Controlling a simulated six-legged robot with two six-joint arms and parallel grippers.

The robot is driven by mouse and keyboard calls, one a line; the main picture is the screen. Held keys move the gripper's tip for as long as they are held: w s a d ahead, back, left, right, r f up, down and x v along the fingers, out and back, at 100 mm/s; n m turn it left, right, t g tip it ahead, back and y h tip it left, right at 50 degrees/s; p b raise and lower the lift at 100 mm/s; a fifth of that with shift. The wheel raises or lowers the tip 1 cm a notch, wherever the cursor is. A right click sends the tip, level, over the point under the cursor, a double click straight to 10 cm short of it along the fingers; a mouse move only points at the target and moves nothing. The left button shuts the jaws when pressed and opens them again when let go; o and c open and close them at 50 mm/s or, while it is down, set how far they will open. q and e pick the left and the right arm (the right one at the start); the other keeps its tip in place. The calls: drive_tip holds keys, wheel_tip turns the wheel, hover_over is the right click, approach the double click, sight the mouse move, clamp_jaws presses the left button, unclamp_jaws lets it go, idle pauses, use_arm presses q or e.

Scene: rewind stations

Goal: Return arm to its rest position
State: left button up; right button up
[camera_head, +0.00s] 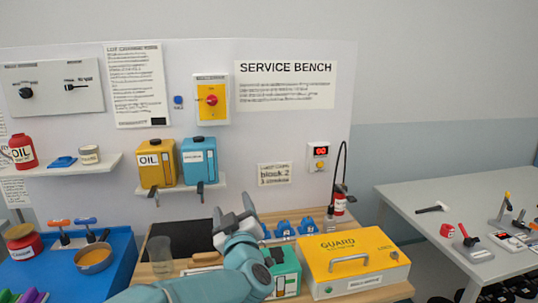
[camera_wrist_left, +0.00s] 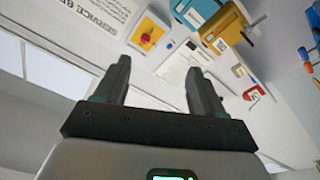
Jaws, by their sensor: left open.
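My left arm (camera_head: 245,262) comes in from the bottom of the head view and reaches up over the service bench. My left gripper (camera_head: 233,208) is raised above the middle of the bench, pointing up towards the wall board. In the left wrist view its two fingers (camera_wrist_left: 157,72) stand wide apart with nothing between them. My right gripper is not in view.
A yellow guard box (camera_head: 322,245), a green box (camera_head: 286,272) and a clear beaker (camera_head: 159,254) stand around my arm. Yellow (camera_head: 157,163) and blue (camera_head: 199,160) jugs sit on a shelf behind. A grey table (camera_head: 440,205) is at right.

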use_arm(q)
drive_tip(key=s+a+f+m+g+h, duration=0.1)
drive_tip(key=s+f+m+g+h, duration=0.15)
drive_tip(key=f, duration=0.85)
drive_tip(key=s+a+f+m+g+h, duration=0.1)
drive_tip(key=s+f+g+h, duration=0.2)
drive_tip(key=f, duration=0.9)
drive_tip(key=s+a+f+m+g+h, duration=0.1)
drive_tip(key=s+f+m+g, duration=0.3)
drive_tip(key=f, duration=0.7)
drive_tip(key=s+f+g+h, duration=0.1)
drive_tip(key=s+f+g, duration=0.3)
drive_tip(key=s, duration=1)
drive_tip(key=s+f+n+g+h, duration=0.1)
drive_tip(key=s+f+g, duration=0.4)
drive_tip(key=s+f, duration=0.5)
drive_tip(key=s, duration=0.5)
drive_tip(key=shift+s+a+f, duration=0.15)
drive_tip(key=shift+s+a, duration=0.1)
drive_tip(key=shift+a, duration=0.1)
